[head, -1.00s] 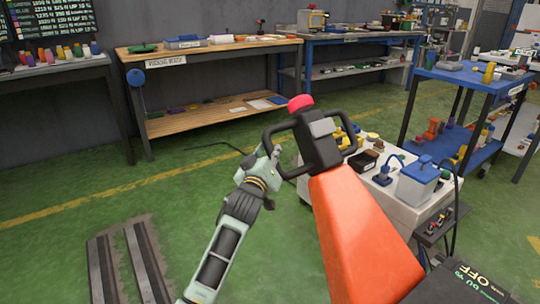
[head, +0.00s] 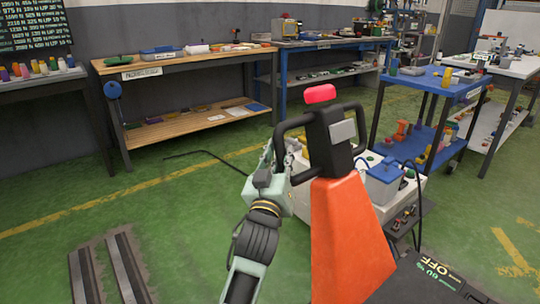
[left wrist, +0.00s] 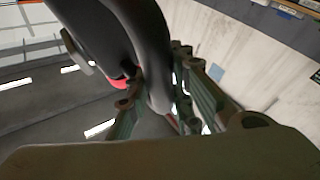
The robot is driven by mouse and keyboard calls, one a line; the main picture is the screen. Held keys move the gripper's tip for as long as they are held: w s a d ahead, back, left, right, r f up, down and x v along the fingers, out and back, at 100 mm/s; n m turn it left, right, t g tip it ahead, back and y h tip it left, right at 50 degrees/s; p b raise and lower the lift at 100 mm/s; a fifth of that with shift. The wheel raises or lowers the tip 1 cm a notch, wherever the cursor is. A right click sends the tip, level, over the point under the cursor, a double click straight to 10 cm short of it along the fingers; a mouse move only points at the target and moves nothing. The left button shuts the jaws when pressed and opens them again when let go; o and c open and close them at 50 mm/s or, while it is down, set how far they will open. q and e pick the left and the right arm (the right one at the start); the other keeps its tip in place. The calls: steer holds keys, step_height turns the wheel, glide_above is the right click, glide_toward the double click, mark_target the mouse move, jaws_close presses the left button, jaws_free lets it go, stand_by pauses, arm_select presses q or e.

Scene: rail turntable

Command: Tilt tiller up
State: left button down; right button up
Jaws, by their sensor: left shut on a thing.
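The tiller (head: 345,230) is an orange arm with a black looped handle head (head: 330,145) and a red button (head: 320,94) on top. It stands close to upright in the middle of the head view. My left gripper (head: 286,160) is at the left loop of the handle and shut on it. In the left wrist view the black handle bar (left wrist: 150,60) passes between the green fingers of my left gripper (left wrist: 165,110), and the red button (left wrist: 118,84) shows beside it. My right gripper is not in view.
A white cart top with a blue-lidded box (head: 383,182) is right behind the tiller. A blue table (head: 440,80) stands at the right and a wooden workbench (head: 180,62) at the back left. Rails (head: 110,270) lie in the floor at lower left.

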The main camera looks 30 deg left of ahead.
arm_select(q)
steer(key=shift+d, duration=0.25)
steer(key=c, duration=1.5)
jaws_free()
steer(key=shift+a, duration=0.1)
steer(key=shift+c, duration=0.2)
steer(key=v, duration=0.7)
steer(key=shift+s, duration=0.3)
steer(key=shift+f, duration=0.2)
